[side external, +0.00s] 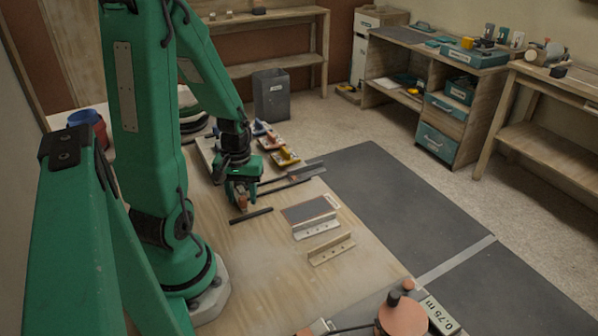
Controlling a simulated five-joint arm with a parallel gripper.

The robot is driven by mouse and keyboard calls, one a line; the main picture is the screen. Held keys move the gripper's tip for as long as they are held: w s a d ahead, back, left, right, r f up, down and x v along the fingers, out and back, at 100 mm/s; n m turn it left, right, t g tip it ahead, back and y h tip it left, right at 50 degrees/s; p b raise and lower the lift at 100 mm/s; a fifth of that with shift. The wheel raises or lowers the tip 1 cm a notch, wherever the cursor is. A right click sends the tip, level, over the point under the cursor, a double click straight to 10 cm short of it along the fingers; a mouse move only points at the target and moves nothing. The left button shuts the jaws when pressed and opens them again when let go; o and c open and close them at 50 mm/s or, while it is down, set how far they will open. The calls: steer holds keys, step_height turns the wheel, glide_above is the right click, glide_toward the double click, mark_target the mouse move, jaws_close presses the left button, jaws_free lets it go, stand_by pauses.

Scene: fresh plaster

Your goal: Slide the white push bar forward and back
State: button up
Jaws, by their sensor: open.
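My gripper (242,203) is open, low over the left part of the wooden work table (250,265). A whitish bar with an angled profile and small holes (316,230) lies to its right. It is the likeliest white push bar, but I cannot be sure. It sits against the near edge of a dark flat block with a pale rim (308,210). A clear gap separates my gripper from this bar. Whether anything lies between my fingers is too small to tell.
A beige angled bar (332,249) lies nearer the camera. A short black bar (250,215) lies just below my gripper; longer dark bars (290,181) lie behind. Red, blue and yellow pieces (272,142) stand farther back. An orange rounded object (402,315) occupies the front right.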

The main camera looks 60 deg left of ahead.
jaws_close()
steer(key=shift+s, duration=0.4)
jaws_free()
steer(key=shift+r, duration=0.2)
steer(key=shift+r, duration=3.75)
